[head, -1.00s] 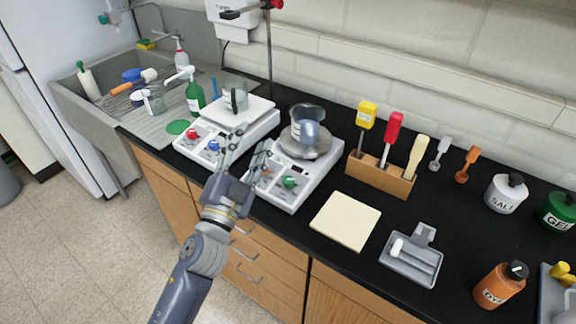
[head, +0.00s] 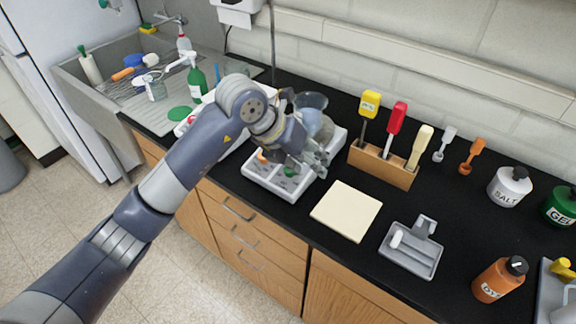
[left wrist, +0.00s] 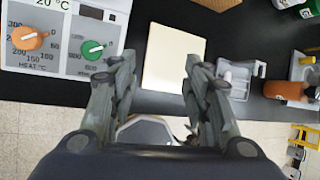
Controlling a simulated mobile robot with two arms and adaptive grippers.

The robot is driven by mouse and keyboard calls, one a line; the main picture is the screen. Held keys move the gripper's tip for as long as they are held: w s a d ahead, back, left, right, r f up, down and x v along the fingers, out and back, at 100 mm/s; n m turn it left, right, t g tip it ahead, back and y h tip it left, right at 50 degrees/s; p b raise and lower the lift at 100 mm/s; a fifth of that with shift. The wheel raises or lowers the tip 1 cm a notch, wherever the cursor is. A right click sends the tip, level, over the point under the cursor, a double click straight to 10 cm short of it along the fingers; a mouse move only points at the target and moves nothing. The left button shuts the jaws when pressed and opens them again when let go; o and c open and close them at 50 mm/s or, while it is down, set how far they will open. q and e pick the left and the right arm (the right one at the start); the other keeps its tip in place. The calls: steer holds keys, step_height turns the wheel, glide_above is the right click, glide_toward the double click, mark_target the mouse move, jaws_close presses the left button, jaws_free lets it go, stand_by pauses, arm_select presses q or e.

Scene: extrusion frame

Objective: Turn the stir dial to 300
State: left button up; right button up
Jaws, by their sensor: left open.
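The green stir dial (left wrist: 92,50) is on the front panel of the right-hand hot plate stirrer (head: 270,187). In the left wrist view its white pointer line points right, toward the 0 mark; the rest of its scale is partly too small or hidden. In the head view the green dial (head: 291,171) is partly covered by my left gripper (head: 318,166). In the left wrist view my left gripper (left wrist: 161,72) is open and empty; the dial lies just left of its left finger, not between the fingers. My right gripper is not in view.
The orange heat dial (left wrist: 28,37) sits left of the green one. A glass beaker (head: 312,103) stands on the plate, close behind the gripper. A cream pad (head: 346,211), a grey tray (head: 411,252) and a wooden rack (head: 383,165) stand to the right.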

mark_target(288, 169)
arm_select(q)
steer(key=w+a+n+t+y, duration=0.1)
steer(key=w+a+y, duration=0.25)
steer(key=a, duration=0.25)
steer(key=p+x, duration=0.3)
steer(key=x, duration=0.5)
steer(key=shift+f+p, duration=0.25)
steer(key=shift+p, duration=0.05)
steer(key=shift+w+d+f, duration=0.1)
steer(key=shift+f, duration=0.5)
jaws_close()
